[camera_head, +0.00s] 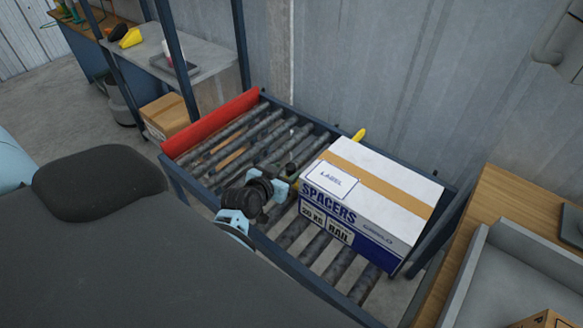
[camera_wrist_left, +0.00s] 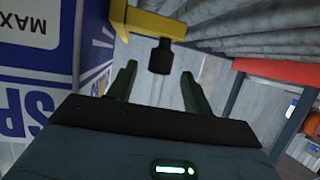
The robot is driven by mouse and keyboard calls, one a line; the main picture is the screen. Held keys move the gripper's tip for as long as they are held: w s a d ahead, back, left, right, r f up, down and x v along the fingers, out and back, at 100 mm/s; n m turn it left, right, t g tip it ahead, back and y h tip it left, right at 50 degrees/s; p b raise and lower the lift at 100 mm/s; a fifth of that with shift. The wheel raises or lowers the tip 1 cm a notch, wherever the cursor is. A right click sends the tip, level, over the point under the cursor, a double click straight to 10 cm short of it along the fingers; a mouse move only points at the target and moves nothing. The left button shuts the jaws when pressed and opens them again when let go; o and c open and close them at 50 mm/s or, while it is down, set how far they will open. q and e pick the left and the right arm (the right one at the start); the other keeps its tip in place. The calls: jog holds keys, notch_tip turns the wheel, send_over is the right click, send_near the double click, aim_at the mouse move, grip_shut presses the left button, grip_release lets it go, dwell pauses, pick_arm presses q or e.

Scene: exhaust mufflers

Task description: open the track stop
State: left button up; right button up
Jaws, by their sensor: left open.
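The track stop looks like a yellow bar (camera_wrist_left: 165,22) with a black knob (camera_wrist_left: 160,57) in the left wrist view. In the head view a yellow end (camera_head: 358,135) shows at the far rail beside the box; the rest is mostly hidden by the box and my gripper. My left gripper (camera_head: 291,172) is over the rollers at the box's left side. In the left wrist view its fingers (camera_wrist_left: 158,72) are open, with the knob in line with the gap between them. I cannot tell whether they touch it. My right gripper is not in view.
A white and blue spacers box (camera_head: 383,182) sits on the roller track (camera_head: 295,228), close to my gripper. A red end plate (camera_head: 212,124) closes the track's left end. Rollers between plate and box are bare. A wooden table (camera_head: 527,212) stands at the right.

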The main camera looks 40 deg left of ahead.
aim_at(288, 170)
pick_arm(q)
jog(key=shift+x, duration=2.05)
grip_shut()
